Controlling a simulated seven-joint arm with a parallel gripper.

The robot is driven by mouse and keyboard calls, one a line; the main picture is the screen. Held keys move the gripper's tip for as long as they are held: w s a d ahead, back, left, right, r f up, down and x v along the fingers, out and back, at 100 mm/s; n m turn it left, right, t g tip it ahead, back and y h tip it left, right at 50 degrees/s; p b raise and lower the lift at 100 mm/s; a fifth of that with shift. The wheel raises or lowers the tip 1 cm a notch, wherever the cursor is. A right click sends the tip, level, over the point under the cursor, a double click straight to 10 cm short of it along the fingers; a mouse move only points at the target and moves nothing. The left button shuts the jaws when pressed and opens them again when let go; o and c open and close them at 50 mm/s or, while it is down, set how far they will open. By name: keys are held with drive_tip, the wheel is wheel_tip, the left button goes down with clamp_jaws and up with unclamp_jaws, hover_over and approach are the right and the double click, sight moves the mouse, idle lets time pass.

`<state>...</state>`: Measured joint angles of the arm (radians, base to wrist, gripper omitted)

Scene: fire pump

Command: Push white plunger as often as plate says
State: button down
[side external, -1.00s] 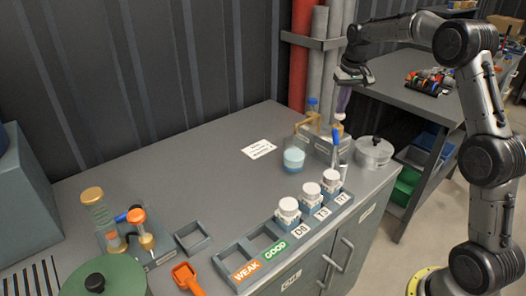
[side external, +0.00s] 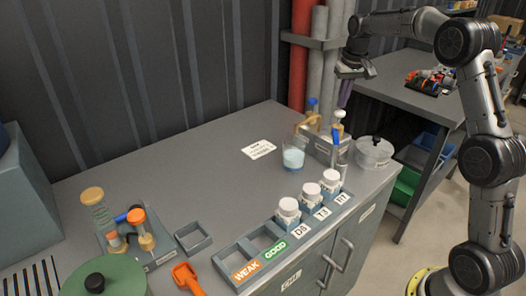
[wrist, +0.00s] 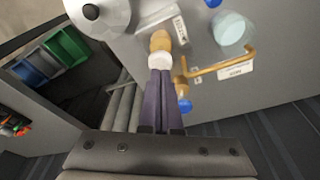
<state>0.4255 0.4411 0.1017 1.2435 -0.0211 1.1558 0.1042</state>
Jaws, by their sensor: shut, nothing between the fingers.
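The white plunger (side external: 339,114) stands up from a brass collar on the pump (side external: 325,148) at the back right of the bench. It also shows in the wrist view (wrist: 159,61), right at the fingertips. My gripper (side external: 342,105) is shut and empty, its purple fingers pointing down just above the plunger cap. Whether the tips (wrist: 160,71) touch the cap I cannot tell. A white plate (side external: 258,149) with dark print lies on the bench; its text is too small to read. A glass beaker (side external: 293,157) with pale liquid stands beneath the brass spout.
A row of white-lidded jars (side external: 310,194) stands in a tray at the front edge. The middle of the bench is clear.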

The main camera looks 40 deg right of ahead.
sight(341, 112)
drive_tip(key=shift+f, duration=2.25)
drive_tip(key=shift+r, duration=0.1)
drive_tip(key=shift+r, duration=2.15)
drive_tip(key=shift+r, duration=0.1)
wheel_tip(341, 112, up, 6)
drive_tip(key=shift+f, duration=0.1)
